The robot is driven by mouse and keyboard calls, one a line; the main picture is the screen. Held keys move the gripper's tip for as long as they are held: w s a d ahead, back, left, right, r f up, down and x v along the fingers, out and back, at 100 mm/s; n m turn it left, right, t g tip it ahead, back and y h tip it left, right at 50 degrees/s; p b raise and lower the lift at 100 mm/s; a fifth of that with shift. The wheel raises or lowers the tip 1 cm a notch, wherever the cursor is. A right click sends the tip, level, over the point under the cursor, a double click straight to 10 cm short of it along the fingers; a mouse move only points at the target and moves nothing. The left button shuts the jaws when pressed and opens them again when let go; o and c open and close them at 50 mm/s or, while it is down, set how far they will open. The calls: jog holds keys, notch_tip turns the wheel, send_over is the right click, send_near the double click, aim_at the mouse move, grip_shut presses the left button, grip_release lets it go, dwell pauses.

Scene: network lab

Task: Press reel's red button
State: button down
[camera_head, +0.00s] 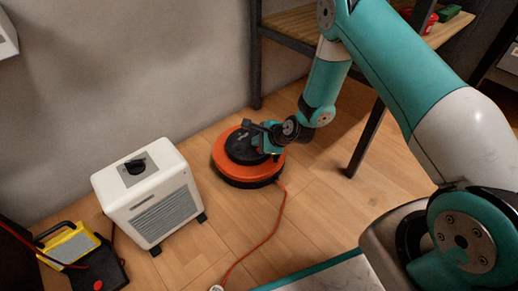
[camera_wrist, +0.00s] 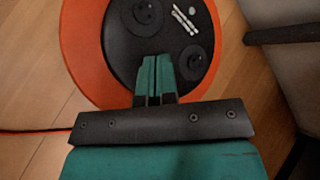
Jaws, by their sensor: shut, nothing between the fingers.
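The cable reel (camera_head: 232,170) is a round orange drum with a black face, lying flat on the wooden floor. In the wrist view the reel (camera_wrist: 92,60) fills the upper middle, with two round black fittings, a small grey dot and pale marks on its face. I cannot make out a red button on the reel; my gripper and arm hide part of its face. My gripper (camera_head: 265,146) is over the reel in the head view. In the wrist view its fingers (camera_wrist: 156,62) are together and empty, over the black face; I cannot tell if they touch it.
A white heater-like box (camera_head: 150,190) stands left of the reel. A yellow device (camera_head: 70,246) and a black item with a red knob (camera_head: 98,285) are at lower left. A red cord (camera_head: 262,238) runs from the reel. A shelf leg (camera_head: 366,138) stands to the right.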

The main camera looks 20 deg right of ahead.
dwell(0.4)
jog(key=shift+f, duration=0.4)
jog(key=shift+f, duration=0.4)
dwell(0.5)
jog(key=shift+r+p, duration=0.75)
jog(key=shift+r, duration=0.1)
notch_tip(320, 180, up, 5)
jog(key=p, duration=0.5)
